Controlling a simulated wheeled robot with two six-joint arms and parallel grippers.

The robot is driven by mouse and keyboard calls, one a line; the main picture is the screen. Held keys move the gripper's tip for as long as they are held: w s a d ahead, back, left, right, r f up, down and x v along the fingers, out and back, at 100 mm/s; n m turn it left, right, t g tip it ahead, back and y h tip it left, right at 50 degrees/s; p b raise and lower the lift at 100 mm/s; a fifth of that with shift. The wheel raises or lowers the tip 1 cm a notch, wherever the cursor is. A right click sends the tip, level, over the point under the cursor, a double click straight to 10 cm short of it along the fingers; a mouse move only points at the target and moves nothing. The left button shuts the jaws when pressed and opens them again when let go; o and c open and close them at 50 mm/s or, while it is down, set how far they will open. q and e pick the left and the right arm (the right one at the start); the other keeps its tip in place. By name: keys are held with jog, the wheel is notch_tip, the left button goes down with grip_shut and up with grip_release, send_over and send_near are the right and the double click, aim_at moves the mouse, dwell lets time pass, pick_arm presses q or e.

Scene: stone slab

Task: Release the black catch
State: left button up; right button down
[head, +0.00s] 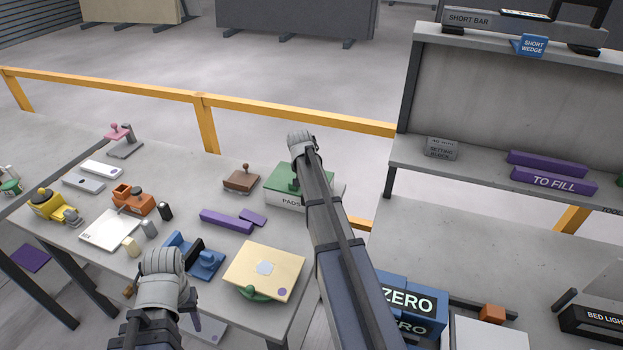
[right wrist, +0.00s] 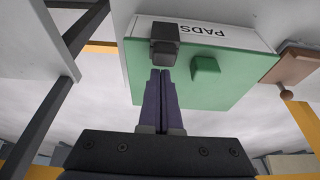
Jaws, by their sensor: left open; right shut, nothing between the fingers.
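A black catch (right wrist: 165,45) sits at the edge of the green lid (right wrist: 222,66) of a box marked PADS, in the right wrist view. In the head view this green box (head: 278,180) is partly covered by my right arm and I cannot make out the catch. My right gripper (right wrist: 162,72) is shut and empty, its purple-grey fingertips right at the catch; I cannot tell whether they touch it. It also shows in the head view (head: 300,138). My left gripper (head: 165,258) is open and empty near the blue fixture at the table's front.
A green knob-like block (right wrist: 206,68) stands beside the catch. A brown stamp-like block (head: 241,179) is left of the box. Purple bars (head: 226,220), a blue fixture (head: 205,262) with a black part and a cream box (head: 264,268) lie nearer. A shelf (head: 480,175) stands right.

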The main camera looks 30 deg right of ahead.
jog(key=shift+s+a, duration=0.2)
jog(key=shift+w, duration=0.1)
jog(key=s+a, duration=0.2)
jog(key=shift+s+a, duration=0.2)
jog(key=shift+a, duration=0.15)
